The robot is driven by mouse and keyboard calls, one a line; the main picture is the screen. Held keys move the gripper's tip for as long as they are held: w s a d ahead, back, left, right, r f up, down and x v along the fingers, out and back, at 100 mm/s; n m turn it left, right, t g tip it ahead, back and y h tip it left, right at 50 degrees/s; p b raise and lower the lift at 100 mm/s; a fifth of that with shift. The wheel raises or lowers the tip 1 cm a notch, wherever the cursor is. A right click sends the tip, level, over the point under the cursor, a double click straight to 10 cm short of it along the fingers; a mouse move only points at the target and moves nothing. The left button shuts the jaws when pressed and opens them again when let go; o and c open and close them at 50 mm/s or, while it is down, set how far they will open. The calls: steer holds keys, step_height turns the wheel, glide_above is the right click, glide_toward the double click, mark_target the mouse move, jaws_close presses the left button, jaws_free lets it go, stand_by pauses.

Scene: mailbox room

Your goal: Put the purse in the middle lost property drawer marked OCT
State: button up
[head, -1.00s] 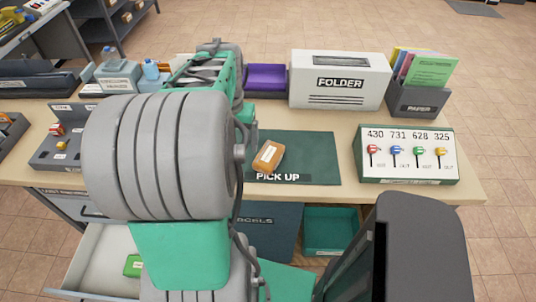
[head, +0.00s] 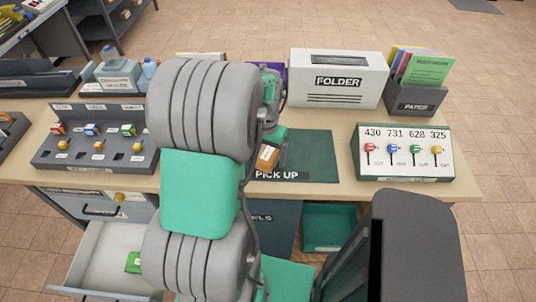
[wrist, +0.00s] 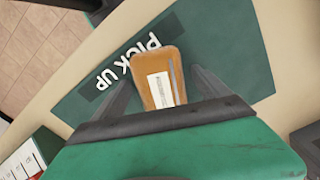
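A small orange-brown item with rounded ends and a white label, which I take as the purse (head: 268,157), lies on the green PICK UP mat (head: 312,155). In the wrist view, the purse (wrist: 158,78) lies between the two fingers of my gripper (wrist: 161,78). The fingers look spread, with narrow gaps to its sides. In the head view my arm partly covers the gripper and purse. A pulled-out drawer (head: 92,262) at lower left holds a green item (head: 133,262). A shut drawer (head: 95,208) is above it. I cannot read an OCT mark.
A key panel (head: 405,165) stands right of the mat. The FOLDER box (head: 338,88) and PAPER holder (head: 415,97) stand behind. A grey rack with coloured tags (head: 75,158) is at left. A teal bin (head: 330,240) is below the table. The mat's right part is clear.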

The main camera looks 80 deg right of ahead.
steer(key=shift+r, duration=0.15)
steer(key=c, duration=1.6)
